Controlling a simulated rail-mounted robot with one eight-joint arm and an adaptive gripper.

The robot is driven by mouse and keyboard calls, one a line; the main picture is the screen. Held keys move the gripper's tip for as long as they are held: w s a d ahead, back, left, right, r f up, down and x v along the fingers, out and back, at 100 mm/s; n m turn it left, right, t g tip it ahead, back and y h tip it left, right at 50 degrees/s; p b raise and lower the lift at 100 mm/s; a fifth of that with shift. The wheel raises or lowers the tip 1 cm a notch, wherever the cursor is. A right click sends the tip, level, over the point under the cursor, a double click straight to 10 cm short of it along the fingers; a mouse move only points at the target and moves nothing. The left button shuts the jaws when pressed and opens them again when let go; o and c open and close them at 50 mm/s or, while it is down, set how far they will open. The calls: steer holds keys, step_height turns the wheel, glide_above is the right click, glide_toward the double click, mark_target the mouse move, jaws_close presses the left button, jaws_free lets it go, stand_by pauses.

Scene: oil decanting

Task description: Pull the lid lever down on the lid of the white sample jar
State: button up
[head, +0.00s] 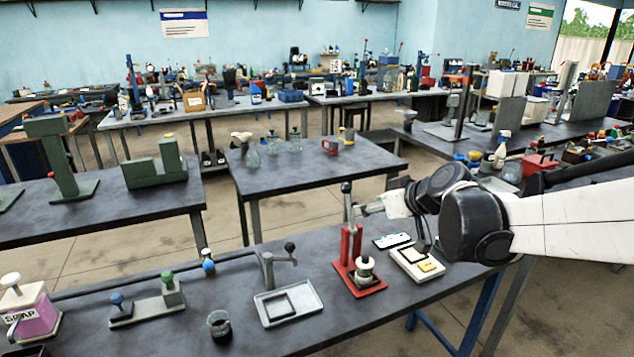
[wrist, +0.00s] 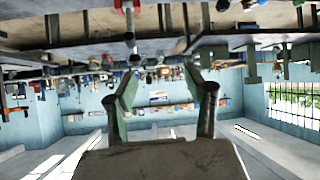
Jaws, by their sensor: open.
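A small jar with a pale lid (head: 365,264) stands on a red base (head: 362,284) on the front bench, below my gripper. It is the likeliest white sample jar, but its lid lever is too small to make out. A red upright (head: 351,243) with a dark-knobbed rod (head: 347,188) rises just behind it. My gripper (head: 362,210) is just right of this rod and above the jar; contact with the rod cannot be told. In the wrist view, upside down, my gripper's two greenish fingers (wrist: 166,88) are apart with nothing between them. The jar cannot be made out there.
A white tray (head: 310,300) with a dark square frame lies left of the red base. A pale box with a yellow block (head: 427,266) lies to its right. A crank post (head: 268,270) and a dark-filled beaker (head: 220,327) stand further left. Bare bench lies in front.

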steer(key=n+t+y, duration=0.1)
steer(key=n+t, duration=0.1)
glide_toward(349, 188)
steer(key=p+x, duration=0.2)
steer(key=x, duration=1)
steer(key=shift+d, duration=0.1)
jaws_close()
